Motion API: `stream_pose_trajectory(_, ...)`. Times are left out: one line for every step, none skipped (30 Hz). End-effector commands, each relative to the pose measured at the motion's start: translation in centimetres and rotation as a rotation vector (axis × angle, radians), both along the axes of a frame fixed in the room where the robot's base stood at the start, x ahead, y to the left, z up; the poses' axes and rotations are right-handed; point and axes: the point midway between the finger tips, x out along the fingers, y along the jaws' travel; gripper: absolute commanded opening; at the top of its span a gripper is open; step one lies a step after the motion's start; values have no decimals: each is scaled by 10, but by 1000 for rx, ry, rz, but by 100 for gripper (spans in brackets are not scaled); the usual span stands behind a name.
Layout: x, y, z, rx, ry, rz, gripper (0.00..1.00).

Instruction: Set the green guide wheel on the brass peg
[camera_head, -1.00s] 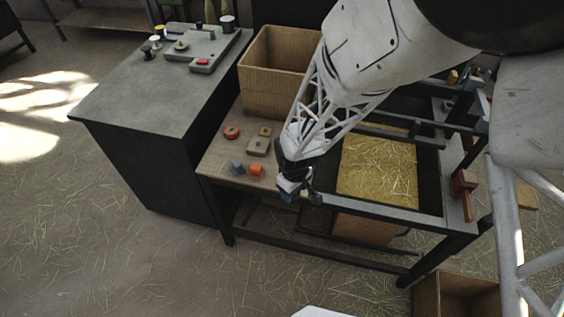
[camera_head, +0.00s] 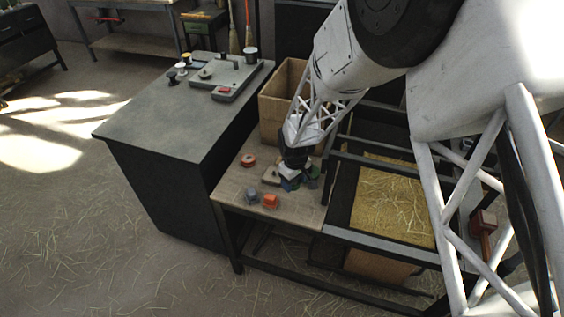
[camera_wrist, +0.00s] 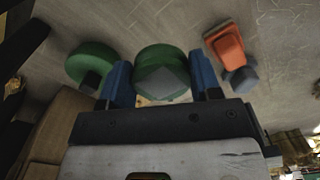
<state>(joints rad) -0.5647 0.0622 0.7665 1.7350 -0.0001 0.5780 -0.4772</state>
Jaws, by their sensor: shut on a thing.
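My gripper (camera_wrist: 160,82) has blue fingers, shut on a green round wheel (camera_wrist: 158,58) with a grey, faceted part facing the camera. In the head view my gripper (camera_head: 290,183) is low over the wooden bench, and the held wheel is hard to make out there. A second green round piece (camera_wrist: 92,62) lies to the left of the fingers in the wrist view. It also shows right of my gripper in the head view (camera_head: 314,175). A tan block (camera_head: 271,175) is partly hidden behind my gripper. I cannot make out the brass peg clearly.
A red ring (camera_head: 248,160), an orange block (camera_head: 270,201) and a grey-blue piece (camera_head: 252,195) sit on the wooden bench (camera_head: 232,188). A cardboard box (camera_head: 272,105) stands behind. A straw-filled tray (camera_head: 395,200) is right; a dark-grey cabinet (camera_head: 165,120) stands left.

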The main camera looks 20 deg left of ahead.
Motion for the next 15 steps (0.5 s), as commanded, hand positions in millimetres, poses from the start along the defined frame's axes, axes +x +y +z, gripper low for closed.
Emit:
stream_pose_trajectory(3, 2, 0, 0, 0, 0, 28)
stream_pose_trajectory(4, 3, 0, 1, -1, 0, 28)
stream_pose_trajectory(6, 3, 0, 1, -1, 0, 28)
stream_pose_trajectory(6, 4, 0, 1, -1, 0, 28)
stream_pose_trajectory(6, 4, 0, 1, -1, 0, 28)
stream_pose_trajectory(7, 4, 0, 1, -1, 0, 28)
stream_pose_trajectory(7, 4, 0, 1, -1, 0, 28)
stream_pose_trajectory(7, 4, 0, 1, -1, 0, 28)
stream_pose_trajectory(7, 4, 0, 1, -1, 0, 28)
stream_pose_trajectory(7, 4, 0, 1, -1, 0, 28)
stream_pose_trajectory(7, 4, 0, 1, -1, 0, 28)
stream_pose_trajectory(7, 4, 0, 1, -1, 0, 28)
stream_pose_trajectory(7, 4, 0, 1, -1, 0, 28)
stream_pose_trajectory(7, 4, 0, 1, -1, 0, 28)
stream_pose_trajectory(7, 4, 0, 1, -1, 0, 28)
